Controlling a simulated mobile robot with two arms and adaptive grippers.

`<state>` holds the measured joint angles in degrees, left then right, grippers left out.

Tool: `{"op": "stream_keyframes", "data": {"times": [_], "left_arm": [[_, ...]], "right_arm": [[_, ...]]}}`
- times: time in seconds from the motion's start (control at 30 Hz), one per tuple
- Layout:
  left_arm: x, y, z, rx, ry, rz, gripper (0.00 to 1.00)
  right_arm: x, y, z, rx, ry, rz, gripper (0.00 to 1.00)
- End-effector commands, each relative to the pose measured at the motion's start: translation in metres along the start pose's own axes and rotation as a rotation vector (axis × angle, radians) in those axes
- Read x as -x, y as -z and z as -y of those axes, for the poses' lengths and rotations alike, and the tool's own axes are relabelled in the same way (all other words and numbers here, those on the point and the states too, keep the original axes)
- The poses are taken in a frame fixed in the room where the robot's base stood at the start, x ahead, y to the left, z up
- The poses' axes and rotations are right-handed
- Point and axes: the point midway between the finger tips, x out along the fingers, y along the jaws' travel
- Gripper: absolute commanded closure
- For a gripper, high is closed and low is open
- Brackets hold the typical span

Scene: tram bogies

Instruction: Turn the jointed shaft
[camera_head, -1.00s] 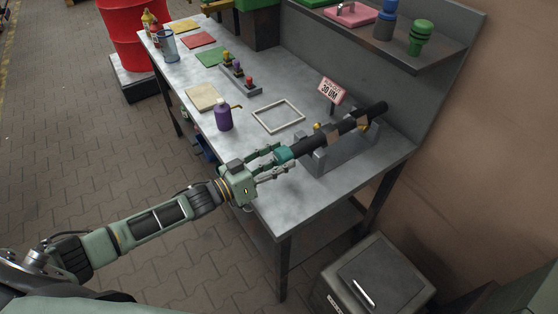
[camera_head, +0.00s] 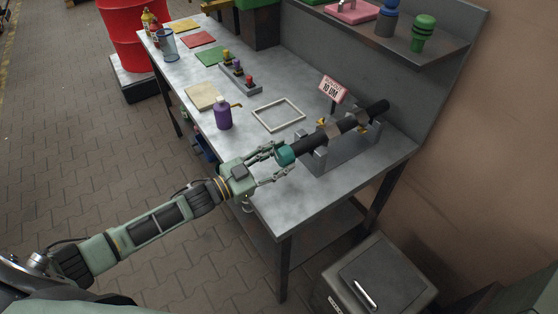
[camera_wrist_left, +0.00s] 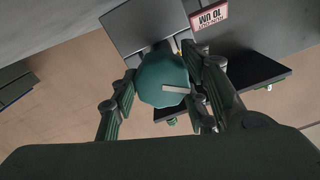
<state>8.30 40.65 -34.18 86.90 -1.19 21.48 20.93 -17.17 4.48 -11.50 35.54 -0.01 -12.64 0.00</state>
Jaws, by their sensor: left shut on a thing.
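The jointed shaft (camera_head: 308,145) lies across a grey stand (camera_head: 345,153) at the near right end of the bench. It is dark, with a joint in its middle and brass-coloured parts beside it. Its near end is a teal knob (camera_head: 285,155). My left gripper (camera_head: 281,160) is shut on this knob, one finger on each side. In the left wrist view the knob (camera_wrist_left: 160,80) sits between the fingers and shows a pale stripe on its face. The knob hides most of the shaft there. My right gripper is not in view.
A small sign (camera_head: 333,90) stands behind the shaft. A white frame (camera_head: 278,115) and a purple bottle (camera_head: 223,117) are on the bench nearby. A shelf (camera_head: 440,55) overhangs the back right.

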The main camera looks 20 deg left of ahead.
Motion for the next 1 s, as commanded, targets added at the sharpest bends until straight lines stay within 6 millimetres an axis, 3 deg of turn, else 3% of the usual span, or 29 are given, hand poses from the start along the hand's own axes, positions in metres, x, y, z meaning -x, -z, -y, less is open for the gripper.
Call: {"op": "stream_keyframes", "data": {"times": [0.6, 1.0], "left_arm": [[0.001, -0.006, -0.002, -0.583, -0.006, 0.003, 0.84], [0.001, -0.007, -0.001, -0.875, -0.007, 0.004, 0.84]], "right_arm": [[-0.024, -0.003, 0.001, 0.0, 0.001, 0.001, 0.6], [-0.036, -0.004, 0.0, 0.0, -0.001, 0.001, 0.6]]}}
